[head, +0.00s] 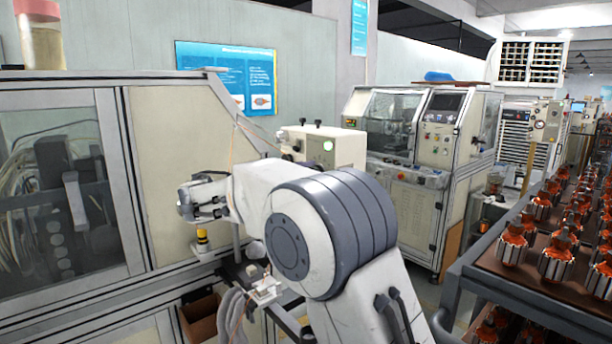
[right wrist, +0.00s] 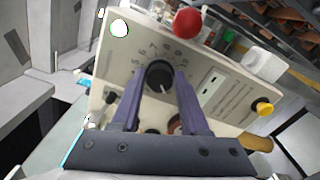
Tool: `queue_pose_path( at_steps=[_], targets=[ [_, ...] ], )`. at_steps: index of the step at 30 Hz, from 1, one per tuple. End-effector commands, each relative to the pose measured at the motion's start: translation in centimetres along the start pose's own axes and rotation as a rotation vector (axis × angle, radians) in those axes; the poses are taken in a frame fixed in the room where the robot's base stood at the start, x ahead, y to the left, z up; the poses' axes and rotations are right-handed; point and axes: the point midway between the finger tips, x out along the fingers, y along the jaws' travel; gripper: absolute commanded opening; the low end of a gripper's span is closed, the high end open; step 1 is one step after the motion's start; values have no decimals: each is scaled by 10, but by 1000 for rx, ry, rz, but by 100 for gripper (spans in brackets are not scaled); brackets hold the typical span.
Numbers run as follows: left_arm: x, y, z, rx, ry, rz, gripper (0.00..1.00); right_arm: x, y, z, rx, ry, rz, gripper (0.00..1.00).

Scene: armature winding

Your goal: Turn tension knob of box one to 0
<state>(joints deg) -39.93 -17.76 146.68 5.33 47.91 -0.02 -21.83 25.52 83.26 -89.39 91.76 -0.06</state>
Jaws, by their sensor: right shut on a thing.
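In the right wrist view, a cream tension box (right wrist: 225,75) shows its panel, tilted in the picture. A round black tension knob (right wrist: 160,76) sits on it inside a ring of printed numbers. My right gripper (right wrist: 159,88) has its two purple fingers on either side of the knob and is shut on it. The knob's pointer is too small to read surely. In the head view, a cream box (head: 345,150) with a lit green lamp stands behind my right arm, which hides its lower part and its knob. My left gripper is not in view.
In the head view, a glazed machine (head: 60,190) stands at left, and a rack (head: 500,290) of copper armatures at right.

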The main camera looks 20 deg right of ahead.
Motion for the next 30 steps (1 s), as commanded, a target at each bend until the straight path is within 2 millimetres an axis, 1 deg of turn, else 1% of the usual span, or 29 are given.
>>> queue_pose_path(
  at_steps=[7, 8, 9, 10, 19, 22, 26, 30],
  targets=[
    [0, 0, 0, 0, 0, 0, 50, 0, -1, -1, -3, 2, 0, 0],
    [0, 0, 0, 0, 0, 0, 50, 0, -1, -1, -3, 2, 0, 48],
    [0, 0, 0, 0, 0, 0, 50, 0, -1, -1, -3, 2, 0, 64],
    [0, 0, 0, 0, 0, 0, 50, 0, -1, -1, -3, 2, 0, 74],
    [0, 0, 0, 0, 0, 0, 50, 0, 0, 0, -1, 0, 0, 74],
    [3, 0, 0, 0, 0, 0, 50, -6, -1, -1, 0, 1, 1, 74],
    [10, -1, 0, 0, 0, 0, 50, -25, -3, -2, 1, 4, 2, 74],
    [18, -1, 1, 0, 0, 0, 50, -54, -3, -2, 1, 5, 2, 74]
  ],
)
